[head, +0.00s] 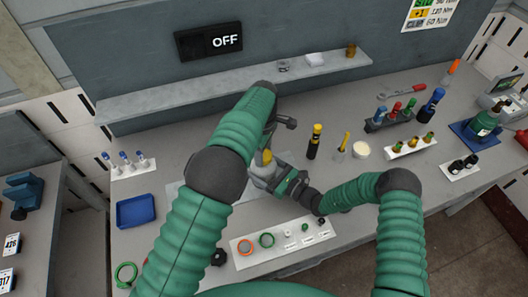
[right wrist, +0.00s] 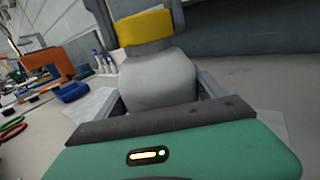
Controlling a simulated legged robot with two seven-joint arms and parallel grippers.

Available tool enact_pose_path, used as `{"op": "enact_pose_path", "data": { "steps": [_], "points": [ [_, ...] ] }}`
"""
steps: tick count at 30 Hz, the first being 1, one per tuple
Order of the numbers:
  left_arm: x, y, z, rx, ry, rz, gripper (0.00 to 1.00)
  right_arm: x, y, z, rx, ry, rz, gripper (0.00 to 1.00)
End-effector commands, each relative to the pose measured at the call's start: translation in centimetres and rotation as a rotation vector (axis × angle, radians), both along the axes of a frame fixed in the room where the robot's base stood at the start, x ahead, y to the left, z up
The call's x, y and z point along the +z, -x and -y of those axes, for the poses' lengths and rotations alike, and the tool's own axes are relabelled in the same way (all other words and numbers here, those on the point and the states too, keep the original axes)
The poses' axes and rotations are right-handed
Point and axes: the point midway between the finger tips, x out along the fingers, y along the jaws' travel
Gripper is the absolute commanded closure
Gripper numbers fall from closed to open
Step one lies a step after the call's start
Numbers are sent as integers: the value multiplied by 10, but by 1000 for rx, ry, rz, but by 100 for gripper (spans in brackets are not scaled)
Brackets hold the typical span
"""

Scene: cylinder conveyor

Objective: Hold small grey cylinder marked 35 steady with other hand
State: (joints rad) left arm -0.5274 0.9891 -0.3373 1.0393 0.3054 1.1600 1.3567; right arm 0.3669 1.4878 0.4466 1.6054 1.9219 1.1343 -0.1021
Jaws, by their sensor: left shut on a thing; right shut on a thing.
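The small grey cylinder (head: 261,172) is near the middle of the bench, partly hidden by my arms. In the right wrist view the grey cylinder (right wrist: 158,80) has a rounded shoulder and a yellow band (right wrist: 144,28) above it. No 35 mark is readable. My right gripper (head: 272,178) is shut on the grey body from the right side, with a finger on either side. My left gripper (head: 268,143) is above it, shut at the yellow upper part, with its fingertips mostly hidden in the head view. The cylinder looks upright; its base is hidden.
A white board with rings and small parts (head: 246,261) lies in front. A blue tray (head: 135,211) is at the left. A black-and-yellow bottle (head: 314,143) and a yellow-topped tool (head: 342,146) stand to the right. A shelf (head: 220,88) runs along the back.

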Motion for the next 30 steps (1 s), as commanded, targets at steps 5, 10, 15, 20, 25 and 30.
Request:
{"op": "enact_pose_path", "data": {
  "steps": [5,10,15,20,25,30],
  "points": [
    [2,-3,4,54,8,12,99,0,5,-6,15,-2,1,100],
    [2,-2,4,52,9,11,99,0,5,-6,15,-2,0,100],
    [2,-2,3,51,7,9,29,0,4,-5,13,-1,0,100],
    [1,-1,2,51,4,6,29,0,3,-3,8,-1,0,100],
    [7,-1,2,51,3,4,29,0,1,-1,5,-1,0,100],
    [34,-2,2,52,4,6,29,0,1,-1,3,-1,0,100]
  ]
}}
